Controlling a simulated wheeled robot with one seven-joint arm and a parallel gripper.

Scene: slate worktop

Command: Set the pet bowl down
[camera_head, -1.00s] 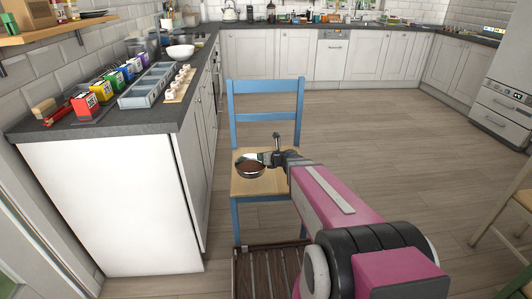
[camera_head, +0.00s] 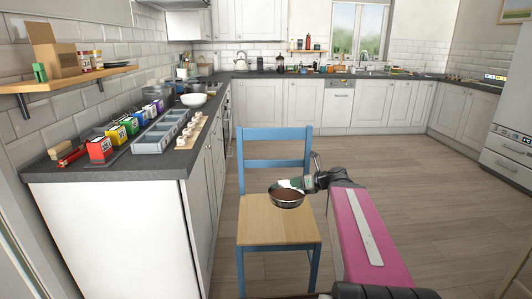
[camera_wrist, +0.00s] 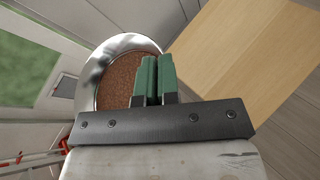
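The pet bowl (camera_head: 288,197) is a round silver metal bowl with brown food in it. In the head view it shows in front of the rear part of the blue chair's wooden seat (camera_head: 275,229). My gripper (camera_head: 306,184) comes from the right and is at the bowl's far right rim. In the wrist view the green fingers (camera_wrist: 154,80) are close together on the near rim of the bowl (camera_wrist: 112,57), and they cover part of it. The seat (camera_wrist: 245,55) shows to the right. I cannot tell the gap between bowl and seat.
The blue chair back (camera_head: 275,161) rises behind the bowl. A dark counter (camera_head: 120,165) at left carries colored boxes (camera_head: 100,149), a grey tray (camera_head: 160,134) and a white bowl (camera_head: 194,100). The wooden floor (camera_head: 410,190) to the right is open.

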